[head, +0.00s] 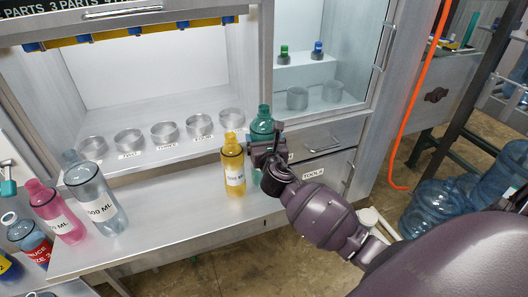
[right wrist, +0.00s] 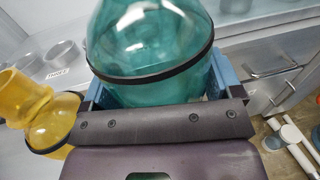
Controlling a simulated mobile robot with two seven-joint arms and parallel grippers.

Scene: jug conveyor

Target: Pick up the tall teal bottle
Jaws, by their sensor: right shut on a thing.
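The tall teal bottle (head: 262,124) stands upright near the right end of the grey counter, beside the yellow bottle. In the right wrist view the teal bottle (right wrist: 155,50) fills the top middle, with a black band around it. My right gripper (head: 264,150) is shut on the teal bottle, its blue-grey fingers (right wrist: 158,88) on both sides of the body. My left gripper is not in view.
The yellow bottle (head: 234,168) stands close to the left of the teal one. A clear bottle (head: 92,198) and a pink bottle (head: 55,212) stand at the left. The counter (head: 165,225) between is clear.

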